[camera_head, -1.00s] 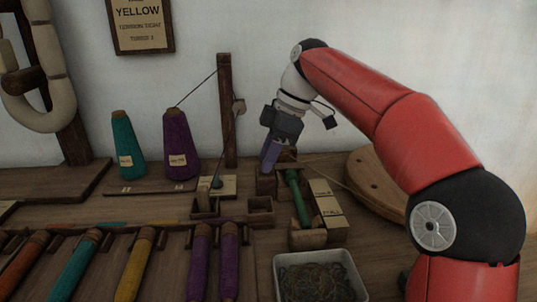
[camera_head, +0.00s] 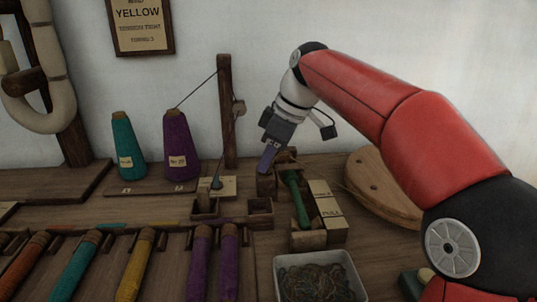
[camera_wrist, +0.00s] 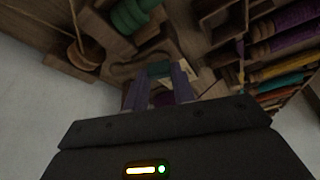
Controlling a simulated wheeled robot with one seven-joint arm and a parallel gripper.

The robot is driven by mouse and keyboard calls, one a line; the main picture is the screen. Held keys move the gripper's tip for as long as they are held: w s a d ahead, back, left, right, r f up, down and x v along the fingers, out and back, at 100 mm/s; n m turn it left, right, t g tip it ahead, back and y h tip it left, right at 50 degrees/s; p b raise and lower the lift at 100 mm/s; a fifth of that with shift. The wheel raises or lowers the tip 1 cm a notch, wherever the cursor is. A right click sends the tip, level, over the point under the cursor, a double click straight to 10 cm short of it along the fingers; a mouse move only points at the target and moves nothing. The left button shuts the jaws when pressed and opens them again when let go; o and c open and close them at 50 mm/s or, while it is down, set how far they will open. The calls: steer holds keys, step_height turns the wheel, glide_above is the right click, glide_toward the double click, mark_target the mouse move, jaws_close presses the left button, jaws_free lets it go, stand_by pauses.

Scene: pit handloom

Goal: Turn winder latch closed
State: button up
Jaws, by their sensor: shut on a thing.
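The winder (camera_head: 308,240) is a small wooden frame holding a green bobbin (camera_head: 294,195), right of the middle of the bench. The bobbin also shows at the top of the wrist view (camera_wrist: 132,17). My gripper (camera_head: 265,171) reaches down at the winder's far left end, tilted, with purple fingers. In the wrist view its fingers (camera_wrist: 160,80) are shut on a small dark teal piece, which I take to be the winder latch (camera_wrist: 159,69). The fingers partly hide it, and its exact angle is unclear.
A white tray of tangled thread (camera_head: 318,278) stands in front of the winder. A round wooden board (camera_head: 385,190) lies to the right. A wooden post (camera_head: 227,110) and a purple cone (camera_head: 179,145) stand left. Several coloured bobbins lie in a front-left rack.

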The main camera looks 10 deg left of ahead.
steer(key=m, duration=0.1)
steer(key=m+t+p, duration=0.1)
steer(key=m, duration=0.1)
steer(key=shift+s+r+m, duration=0.1)
steer(key=shift+s+m, duration=0.05)
steer(key=shift+m, duration=0.15)
steer(key=m, duration=0.1)
steer(key=m+t+h+p, duration=0.1)
steer(key=m, duration=0.1)
steer(key=shift+s+a+m+t, duration=0.1)
steer(key=shift+a+m+t, duration=0.05)
steer(key=shift+m+t, duration=0.15)
steer(key=m+h+p, duration=0.1)
steer(key=m+p, duration=0.1)
steer(key=m, duration=0.1)
steer(key=shift+m+t, duration=0.3)
steer(key=shift+a+m+t+h+p, duration=0.1)
steer(key=shift+m+t+h+p, duration=0.35)
steer(key=shift+m, duration=0.95)
steer(key=shift+h, duration=0.25)
steer(key=o, duration=1)
steer(key=shift+g, duration=0.25)
